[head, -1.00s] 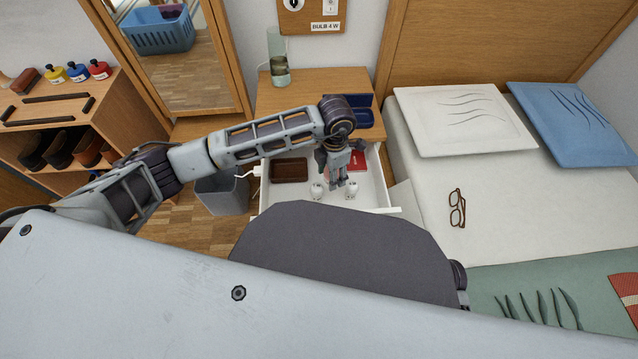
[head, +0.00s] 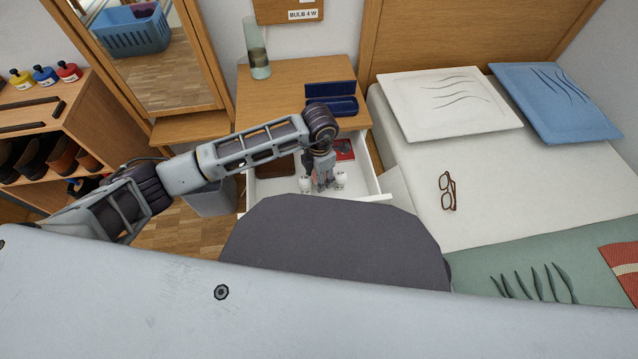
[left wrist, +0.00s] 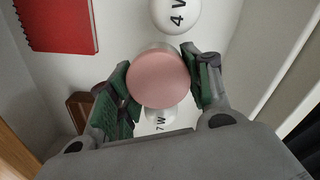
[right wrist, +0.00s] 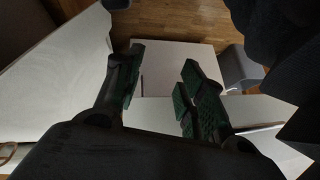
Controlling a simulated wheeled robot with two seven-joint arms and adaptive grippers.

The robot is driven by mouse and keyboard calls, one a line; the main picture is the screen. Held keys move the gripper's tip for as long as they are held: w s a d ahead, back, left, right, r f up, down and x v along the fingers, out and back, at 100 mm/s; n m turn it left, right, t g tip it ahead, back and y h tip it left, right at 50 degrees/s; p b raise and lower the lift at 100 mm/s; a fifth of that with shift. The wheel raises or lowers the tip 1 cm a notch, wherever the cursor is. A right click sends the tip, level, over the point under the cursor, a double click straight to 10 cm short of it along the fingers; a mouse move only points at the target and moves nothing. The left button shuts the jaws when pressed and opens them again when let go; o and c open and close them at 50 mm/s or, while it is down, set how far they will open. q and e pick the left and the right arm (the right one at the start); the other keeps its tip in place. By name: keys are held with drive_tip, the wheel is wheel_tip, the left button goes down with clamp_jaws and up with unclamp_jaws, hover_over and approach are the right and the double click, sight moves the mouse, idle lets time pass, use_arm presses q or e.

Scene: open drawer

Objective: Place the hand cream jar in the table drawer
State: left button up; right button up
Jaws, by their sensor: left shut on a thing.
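The hand cream jar shows its round pink lid in the left wrist view (left wrist: 158,78). My left gripper (head: 324,188) is shut on it, with a finger on either side of the lid. In the head view the gripper hides the jar. The gripper points down inside the open white table drawer (head: 372,178), between two white bulbs, one on its left (head: 305,183) and one on its right (head: 341,179). I cannot tell whether the jar touches the drawer floor. My right gripper (right wrist: 163,75) is open and empty, outside the head view.
In the drawer, a red notebook (head: 345,148) lies behind the gripper and a brown tray (left wrist: 78,108) lies to the left. The bulb marked 4 W (left wrist: 176,12) is close to the jar. An open blue case (head: 331,98) and a vase (head: 257,60) stand on the tabletop.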

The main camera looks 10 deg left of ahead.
use_arm(q)
drive_tip(key=shift+f, duration=0.15)
drive_tip(key=shift+f+b, duration=0.75)
drive_tip(key=shift+f, duration=1)
drive_tip(key=shift+f, duration=0.2)
drive_tip(key=o, duration=1.1)
drive_tip(key=shift+c, duration=0.2)
drive_tip(key=shift+r, duration=0.2)
